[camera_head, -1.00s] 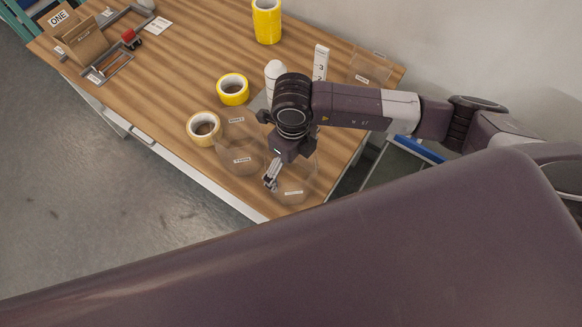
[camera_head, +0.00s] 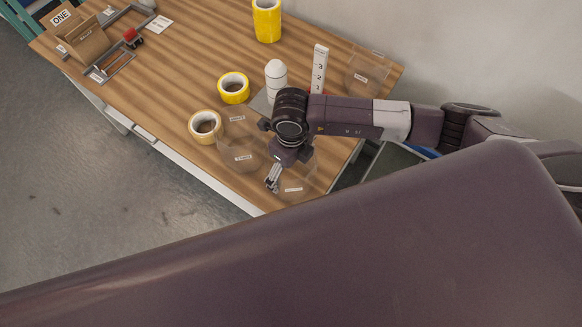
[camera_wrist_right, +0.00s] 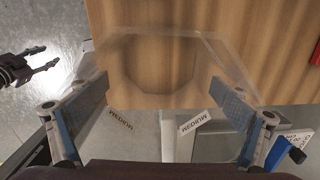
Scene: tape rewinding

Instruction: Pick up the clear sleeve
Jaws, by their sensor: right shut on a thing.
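A clear sleeve (camera_head: 297,181) with a small white label stands at the front right corner of the table. My right gripper (camera_head: 272,183) is at this sleeve in the head view; my arm hides part of it. In the right wrist view my right gripper (camera_wrist_right: 158,98) has its two pads far apart, shut on the clear sleeve (camera_wrist_right: 215,48) between them. Labels reading MEDIUM show there. A second clear sleeve (camera_head: 237,140) stands just to the left in the head view. My left gripper (camera_wrist_right: 50,57) shows at the left edge of the right wrist view, its fingers apart and empty.
Yellow tape (camera_head: 221,90) and tan tape (camera_head: 193,133) lie left of the sleeves. A white domed post (camera_head: 276,72), a numbered white upright (camera_head: 319,66) and a third clear sleeve (camera_head: 365,76) stand behind my arm. A tall yellow roll (camera_head: 267,22) stands at the back. The table's middle is clear.

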